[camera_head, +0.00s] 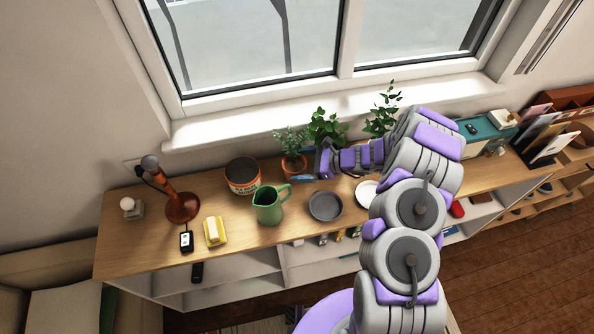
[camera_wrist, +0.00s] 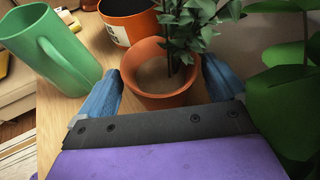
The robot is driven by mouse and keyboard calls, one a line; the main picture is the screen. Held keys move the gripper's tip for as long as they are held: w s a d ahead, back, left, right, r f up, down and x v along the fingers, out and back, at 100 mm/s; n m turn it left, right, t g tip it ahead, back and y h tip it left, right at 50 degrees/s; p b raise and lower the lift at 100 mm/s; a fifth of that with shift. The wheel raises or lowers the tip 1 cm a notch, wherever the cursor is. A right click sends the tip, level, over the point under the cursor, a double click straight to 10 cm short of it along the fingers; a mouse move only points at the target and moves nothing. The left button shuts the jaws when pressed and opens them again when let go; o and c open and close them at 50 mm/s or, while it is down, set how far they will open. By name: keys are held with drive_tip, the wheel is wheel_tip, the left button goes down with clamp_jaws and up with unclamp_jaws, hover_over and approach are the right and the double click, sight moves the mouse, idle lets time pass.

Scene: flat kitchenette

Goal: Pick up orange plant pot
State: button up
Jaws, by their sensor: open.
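The orange plant pot (camera_wrist: 166,91) with a leafy green plant stands in the middle of the wrist view. In the head view the pot (camera_head: 294,167) stands on the wooden shelf top near the window wall, left of my gripper (camera_head: 312,171). In the wrist view my gripper (camera_wrist: 162,95) is open, with one blue finger on each side of the pot. I cannot tell whether the fingers touch it. The pot's lower part is partly hidden by the gripper body.
A green pitcher (camera_head: 268,205) and a larger orange pot with a label (camera_head: 243,185) stand left of the plant pot. A grey bowl (camera_head: 325,206) is in front. More leafy plants (camera_head: 326,127) stand at right. An orange lamp (camera_head: 181,207) is at far left.

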sight(289, 166)
drive_tip(key=x, duration=0.3)
drive_tip(key=shift+w+a+f, duration=0.1)
drive_tip(key=shift+a+f, duration=0.2)
drive_tip(key=shift+d+r, duration=0.15)
drive_tip(key=shift+d, duration=0.25)
drive_tip(key=shift+c, duration=0.6)
drive_tip(key=shift+d, duration=0.3)
drive_tip(key=shift+c, duration=2.2)
drive_tip(key=shift+a, duration=0.45)
drive_tip(key=c, duration=0.5)
drive_tip(key=shift+c, duration=0.2)
drive_tip(key=shift+d, duration=0.1)
